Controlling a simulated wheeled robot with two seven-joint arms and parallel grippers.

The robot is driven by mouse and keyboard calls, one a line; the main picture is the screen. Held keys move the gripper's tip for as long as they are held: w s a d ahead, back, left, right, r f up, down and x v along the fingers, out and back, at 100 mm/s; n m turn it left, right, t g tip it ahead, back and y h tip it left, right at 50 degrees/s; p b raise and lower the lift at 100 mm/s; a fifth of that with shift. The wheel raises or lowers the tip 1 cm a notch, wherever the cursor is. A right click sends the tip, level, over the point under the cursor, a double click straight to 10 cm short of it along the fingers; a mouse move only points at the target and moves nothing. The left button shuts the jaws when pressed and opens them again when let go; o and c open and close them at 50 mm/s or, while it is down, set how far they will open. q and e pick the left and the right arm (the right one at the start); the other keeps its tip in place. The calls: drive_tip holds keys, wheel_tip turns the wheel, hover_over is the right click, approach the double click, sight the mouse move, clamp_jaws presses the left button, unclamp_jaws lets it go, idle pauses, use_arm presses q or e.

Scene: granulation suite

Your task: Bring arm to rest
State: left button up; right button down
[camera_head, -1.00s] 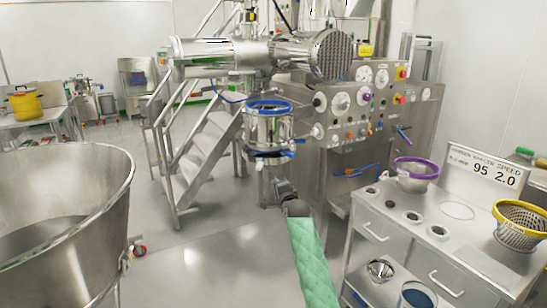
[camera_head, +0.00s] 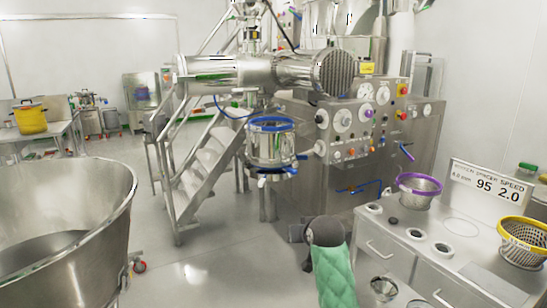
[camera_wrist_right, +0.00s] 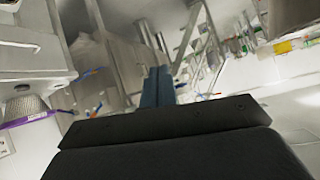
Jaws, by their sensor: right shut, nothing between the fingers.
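My right arm, in a green quilted sleeve (camera_head: 336,275), comes up from the bottom of the head view. Its dark wrist end (camera_head: 325,231) is over the floor, left of the steel cabinet. In the right wrist view my right gripper (camera_wrist_right: 158,72) shows two blue-grey fingers close together, shut and empty. It touches nothing that I can see. The fingertips cannot be made out in the head view. My left gripper is in neither view.
A steel cabinet (camera_head: 395,263) stands at right, with a purple-rimmed sieve (camera_head: 419,190) and yellow-rimmed basket (camera_head: 522,240) on top. A large steel bowl (camera_head: 70,215) is at left. The granulating machine (camera_head: 350,125) and stairs (camera_head: 200,165) stand behind. Open floor (camera_head: 215,260) lies between.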

drive_tip(key=s+d+f+g, duration=0.2)
drive_tip(key=s+f, duration=0.8)
drive_tip(key=s, duration=0.7)
drive_tip(key=s+d+f+g+h, duration=0.1)
drive_tip(key=s+d+f+g, duration=0.2)
drive_tip(key=s+f, duration=0.7)
drive_tip(key=s+d+f+g, duration=0.2)
drive_tip(key=s+f, duration=0.8)
drive_tip(key=s, duration=1.4)
drive_tip(key=shift+d+f+n+g+h, duration=0.25)
drive_tip(key=shift+f+n+g+h, duration=0.05)
drive_tip(key=shift+g, duration=0.6)
drive_tip(key=shift+w, duration=0.1)
drive_tip(key=shift+w, duration=0.15)
